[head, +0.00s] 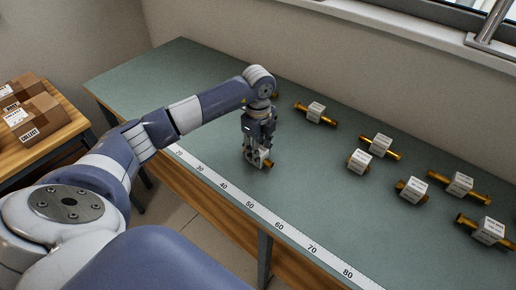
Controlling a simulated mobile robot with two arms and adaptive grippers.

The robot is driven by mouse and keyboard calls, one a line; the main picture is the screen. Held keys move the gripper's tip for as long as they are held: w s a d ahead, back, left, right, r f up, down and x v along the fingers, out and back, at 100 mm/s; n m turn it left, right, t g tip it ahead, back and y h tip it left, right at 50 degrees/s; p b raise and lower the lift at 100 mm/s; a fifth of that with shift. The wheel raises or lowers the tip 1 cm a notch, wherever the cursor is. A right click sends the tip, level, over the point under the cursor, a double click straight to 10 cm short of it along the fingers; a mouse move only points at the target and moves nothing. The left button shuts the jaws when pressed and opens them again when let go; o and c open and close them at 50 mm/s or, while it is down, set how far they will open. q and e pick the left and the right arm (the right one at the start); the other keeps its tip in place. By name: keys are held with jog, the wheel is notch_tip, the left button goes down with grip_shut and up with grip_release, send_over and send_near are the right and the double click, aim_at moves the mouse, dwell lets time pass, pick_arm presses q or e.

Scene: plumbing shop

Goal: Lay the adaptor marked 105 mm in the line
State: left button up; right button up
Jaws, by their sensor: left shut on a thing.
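My left gripper (258,150) points down at the bench and is shut on a brass adaptor (268,163) with a white label block. The adaptor is low at the bench top, just behind the ruler strip; I cannot tell whether it touches the bench. Other brass adaptors with white blocks lie to the right: one at the back (316,112), one (379,146) further right, and a short one (359,161) in front of that. More lie at the right: a short one (412,189) and two long ones (459,184) (488,231). Their markings are too small to read. My right gripper is out of view.
A ruler strip (265,214) marked in tens runs along the front edge of the green bench (330,215). Another brass end (274,94) shows partly behind my left arm. Cardboard boxes (35,122) sit on a wooden table at the left. The bench's back left is clear.

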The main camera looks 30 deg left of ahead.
pick_arm(q)
jog(key=o, duration=1.1)
jog(key=shift+f, duration=0.15)
jog(key=shift+r, duration=0.35)
notch_tip(320, 180, up, 12)
jog(key=shift+f+b, duration=0.15)
jog(key=shift+b, duration=1)
jog(key=shift+s+f, duration=0.1)
